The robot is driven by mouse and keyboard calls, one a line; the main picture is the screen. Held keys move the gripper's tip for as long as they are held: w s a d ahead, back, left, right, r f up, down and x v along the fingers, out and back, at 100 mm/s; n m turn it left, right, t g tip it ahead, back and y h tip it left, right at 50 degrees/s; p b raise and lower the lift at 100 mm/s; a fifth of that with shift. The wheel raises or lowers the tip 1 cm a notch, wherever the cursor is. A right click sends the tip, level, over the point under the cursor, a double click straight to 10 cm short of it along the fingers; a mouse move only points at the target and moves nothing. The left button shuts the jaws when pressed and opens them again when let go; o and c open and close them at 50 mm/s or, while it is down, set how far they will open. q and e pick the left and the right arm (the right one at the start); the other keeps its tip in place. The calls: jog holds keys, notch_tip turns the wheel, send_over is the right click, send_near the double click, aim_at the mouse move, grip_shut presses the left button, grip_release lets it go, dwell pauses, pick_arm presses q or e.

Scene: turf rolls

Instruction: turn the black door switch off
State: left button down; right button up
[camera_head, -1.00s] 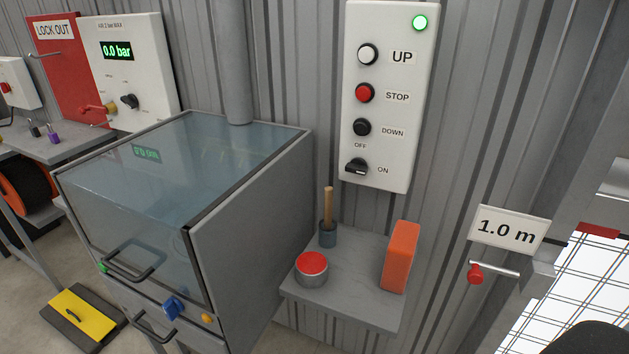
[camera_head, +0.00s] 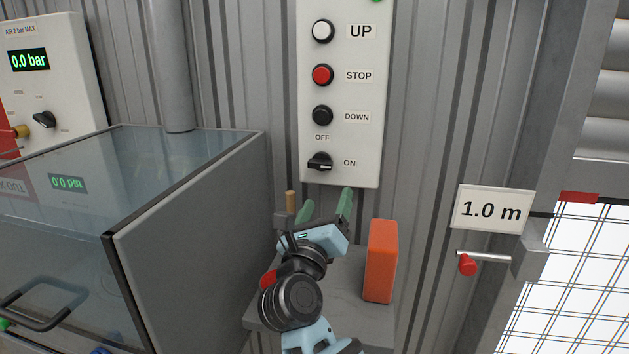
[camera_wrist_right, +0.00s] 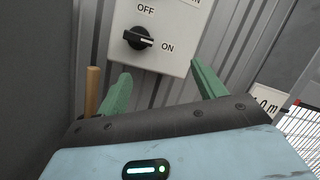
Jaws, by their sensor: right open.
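The black door switch (camera_head: 320,162) is a rotary knob at the bottom of the white wall panel (camera_head: 369,120). OFF is printed above it and ON to its right. Its pale mark points right, toward ON. It also shows in the right wrist view (camera_wrist_right: 138,39), above and between the fingers. My right gripper (camera_head: 325,207) is open and empty, with its green fingers just below the panel and apart from the switch. In the right wrist view my right gripper (camera_wrist_right: 160,84) has its fingers spread wide. My left gripper is not in view.
A grey shelf (camera_head: 350,318) below holds an orange block (camera_head: 381,262) and a wooden handle (camera_head: 291,203), partly behind my arm. A glass-topped cabinet (camera_head: 190,215) stands left. A 1.0 m sign (camera_head: 492,210) and red-knobbed lever (camera_head: 467,264) are right. Above the switch are white, red and black buttons.

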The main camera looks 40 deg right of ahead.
aim_at(319, 164)
jog(key=w+d+r+m+y, duration=0.1)
jog(key=w, duration=0.2)
jog(key=w+d+r+m+y+b, duration=0.1)
jog(key=w+d+m, duration=0.1)
jog(key=w+d+r+m+g+y+b, duration=0.1)
jog(key=w+d+r+m, duration=0.1)
jog(key=w, duration=0.1)
jog(key=shift+w, duration=0.35)
dwell(0.4)
